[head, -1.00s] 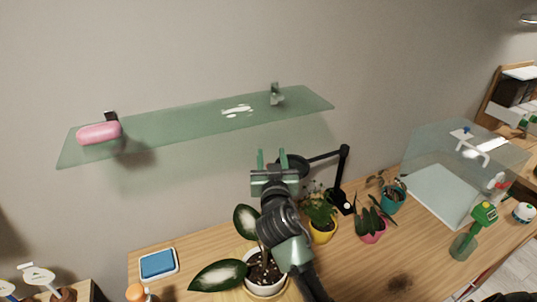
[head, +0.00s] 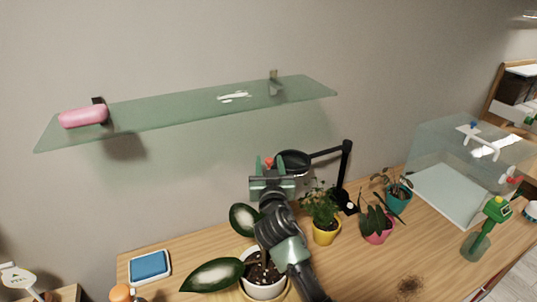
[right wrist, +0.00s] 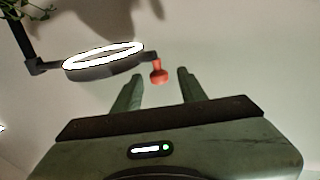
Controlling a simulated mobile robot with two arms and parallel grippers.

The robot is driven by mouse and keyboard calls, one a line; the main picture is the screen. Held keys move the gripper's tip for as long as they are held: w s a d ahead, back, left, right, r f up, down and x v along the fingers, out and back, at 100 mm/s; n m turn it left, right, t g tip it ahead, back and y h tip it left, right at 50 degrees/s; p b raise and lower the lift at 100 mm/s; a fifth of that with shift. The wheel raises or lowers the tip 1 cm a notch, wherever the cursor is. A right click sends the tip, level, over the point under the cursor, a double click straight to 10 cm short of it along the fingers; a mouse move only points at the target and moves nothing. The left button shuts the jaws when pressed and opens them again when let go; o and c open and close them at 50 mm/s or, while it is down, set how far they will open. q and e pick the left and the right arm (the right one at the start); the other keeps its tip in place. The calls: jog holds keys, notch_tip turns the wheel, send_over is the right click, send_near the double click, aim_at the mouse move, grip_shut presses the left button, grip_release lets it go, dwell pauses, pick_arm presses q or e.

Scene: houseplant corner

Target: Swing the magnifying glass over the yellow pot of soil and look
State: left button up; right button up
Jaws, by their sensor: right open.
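The magnifying glass (head: 292,160) is a dark round head on a black jointed arm above the back of the table. In the right wrist view its ring (right wrist: 90,70) has a bright lit rim, and a red knob (right wrist: 158,74) sticks out from its side. My right gripper (head: 269,163) is open, its two fingers pointing at the knob, which appears between the fingertips in the right wrist view (right wrist: 159,76). I cannot tell whether they touch it. The yellow pot (head: 325,236) stands below and right of the ring, with a leafy plant in it. Its soil is mostly hidden.
A glass shelf (head: 185,112) with a pink roll (head: 83,116) is on the wall. A white pot (head: 264,283) stands under my right arm. Pink (head: 377,236) and teal (head: 398,202) pots stand right of the yellow one. A clear case (head: 450,160) is farther right.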

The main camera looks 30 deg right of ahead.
jog(key=p+x, duration=0.1)
jog(key=x, duration=0.4)
jog(key=shift+f, duration=0.1)
jog(key=shift+s, duration=0.1)
grip_shut()
dwell(1.2)
